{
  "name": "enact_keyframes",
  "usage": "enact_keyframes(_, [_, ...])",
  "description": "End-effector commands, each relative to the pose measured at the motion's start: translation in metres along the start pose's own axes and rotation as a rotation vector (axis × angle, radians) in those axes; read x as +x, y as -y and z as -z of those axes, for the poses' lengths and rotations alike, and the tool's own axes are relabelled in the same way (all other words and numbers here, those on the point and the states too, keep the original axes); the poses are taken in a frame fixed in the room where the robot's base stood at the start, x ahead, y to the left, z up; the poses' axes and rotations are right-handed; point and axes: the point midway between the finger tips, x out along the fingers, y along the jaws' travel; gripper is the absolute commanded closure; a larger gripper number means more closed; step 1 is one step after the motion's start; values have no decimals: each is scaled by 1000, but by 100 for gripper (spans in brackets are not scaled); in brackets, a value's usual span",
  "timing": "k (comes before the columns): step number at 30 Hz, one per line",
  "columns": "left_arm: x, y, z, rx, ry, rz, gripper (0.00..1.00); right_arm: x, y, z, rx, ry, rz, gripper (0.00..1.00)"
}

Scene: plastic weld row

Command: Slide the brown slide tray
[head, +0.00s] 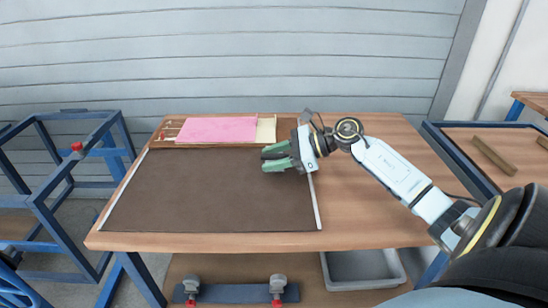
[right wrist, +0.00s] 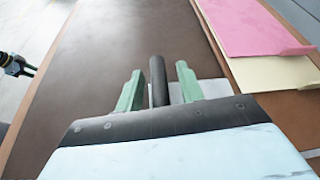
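The brown slide tray (head: 200,195) is a wide, flat, dark brown panel lying on the wooden table between two pale side strips. In the right wrist view its brown surface (right wrist: 125,40) fills the upper middle. My right gripper (head: 266,160) is over the tray's far right part, fingers pointing left. In the right wrist view its two green fingers (right wrist: 158,88) are apart, with a dark upright bar (right wrist: 157,75) between them and gaps on both sides. Whether the bar belongs to the tray is unclear. A small dark part with a gold ring at the left edge there may be my left gripper.
A shallow wooden tray (head: 164,146) with pink and cream sheets (head: 218,129) lies along the table's back, close to my right gripper. A blue rack (head: 75,165) stands left, another table (head: 480,165) right. A grey bin (head: 365,268) sits below. The table's right part is clear.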

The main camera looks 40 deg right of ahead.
Motion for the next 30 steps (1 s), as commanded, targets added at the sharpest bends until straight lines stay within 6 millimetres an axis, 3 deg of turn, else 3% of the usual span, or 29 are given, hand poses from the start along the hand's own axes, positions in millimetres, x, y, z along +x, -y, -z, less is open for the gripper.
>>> enact_keyframes(4, [-1,0,0,0,-2,0,53,-5,0,0,0,0,1,62])
enact_keyframes(8, [1,0,-2,0,1,0,53,-22,0,0,0,-3,2,62])
enact_keyframes(21, [32,16,-24,6,30,24,53,-114,0,0,2,-2,1,62])
enact_keyframes(30, [39,19,-29,7,34,27,53,-134,0,0,1,-1,0,62])
